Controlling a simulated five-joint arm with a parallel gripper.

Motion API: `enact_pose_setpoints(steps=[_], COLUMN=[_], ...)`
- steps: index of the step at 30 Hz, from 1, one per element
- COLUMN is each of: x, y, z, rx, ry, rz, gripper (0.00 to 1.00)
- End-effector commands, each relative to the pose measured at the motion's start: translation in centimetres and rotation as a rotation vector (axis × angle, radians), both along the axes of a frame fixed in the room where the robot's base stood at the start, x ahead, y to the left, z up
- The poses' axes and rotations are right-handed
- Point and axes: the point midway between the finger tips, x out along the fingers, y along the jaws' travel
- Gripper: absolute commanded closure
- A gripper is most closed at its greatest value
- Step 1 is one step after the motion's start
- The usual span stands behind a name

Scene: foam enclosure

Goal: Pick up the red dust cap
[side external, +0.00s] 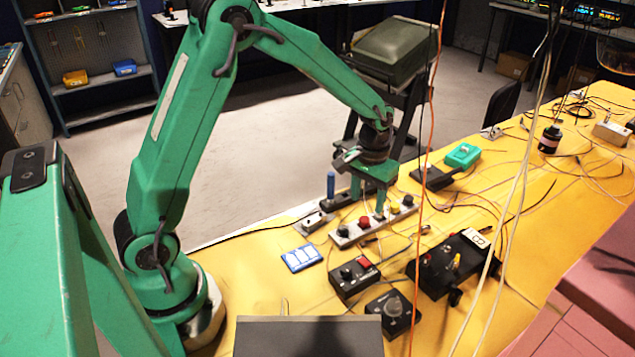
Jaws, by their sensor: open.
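A red cap (364,222) stands on a pale strip (350,237) that carries a row of small coloured caps. It appears to be the red dust cap. My gripper (368,203) points down over the strip, with its fingers apart. One finger is near the blue-handled item and the other comes down just right of the red cap. The red cap looks clear of the fingers, slightly nearer the camera. I cannot tell the exact height of the fingertips above it.
A yellow cap (395,207) stands farther right on the strip. A blue upright handle (331,185) stands behind it. Black control boxes (354,279) and a blue-and-white block (301,257) lie in front. An orange cable (424,160) and pale cables hang at right. Loose wires cross the yellow table.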

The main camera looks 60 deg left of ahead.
Motion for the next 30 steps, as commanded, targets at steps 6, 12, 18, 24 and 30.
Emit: enact_pose_setpoints(steps=[6, 12, 18, 24, 30], x=[-0.1, -0.3, -0.3, -0.3, -0.3], y=[0.0, -0.1, -0.2, -0.1, -0.1], z=[-0.5, -2.6, -4.7, -5.2, -5.2], rx=[0.0, 0.0, -0.001, 0.0, 0.0], ry=[0.002, 0.003, 0.002, 0.0, 0.0], rz=[0.0, 0.0, 0.0, 0.0, 0.0], gripper=[0.5, 0.5, 0.5, 0.5, 0.5])
